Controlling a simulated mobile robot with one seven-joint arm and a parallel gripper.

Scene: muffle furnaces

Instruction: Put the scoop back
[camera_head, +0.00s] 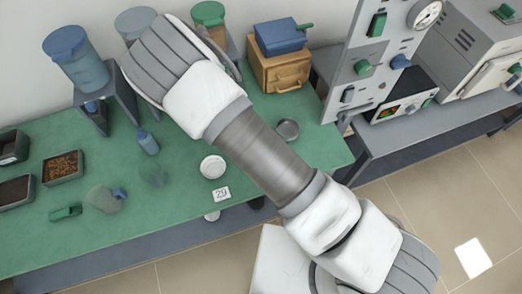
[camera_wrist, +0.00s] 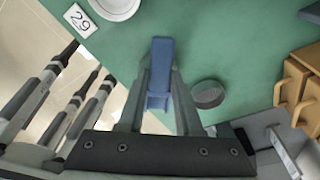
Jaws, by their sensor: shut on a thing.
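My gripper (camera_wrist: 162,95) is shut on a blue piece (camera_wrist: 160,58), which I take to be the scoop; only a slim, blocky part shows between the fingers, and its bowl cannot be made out. It appears over the green bench (camera_wrist: 225,45), between a white round dish (camera_wrist: 115,5) and a grey round dish (camera_wrist: 207,94). Its height above the bench is unclear. In the head view my arm hides the gripper and the blue piece. The white dish (camera_head: 212,166) and grey dish (camera_head: 287,129) show there on either side of my arm.
A wooden box (camera_head: 281,75) with a blue item (camera_head: 280,37) on top stands at the back. Lidded jars (camera_head: 75,58) on stands, open trays (camera_head: 63,168), a green scoop-like item (camera_head: 65,212) and a "29" card (camera_head: 221,194) are left of my arm. A control panel (camera_head: 372,60) stands right.

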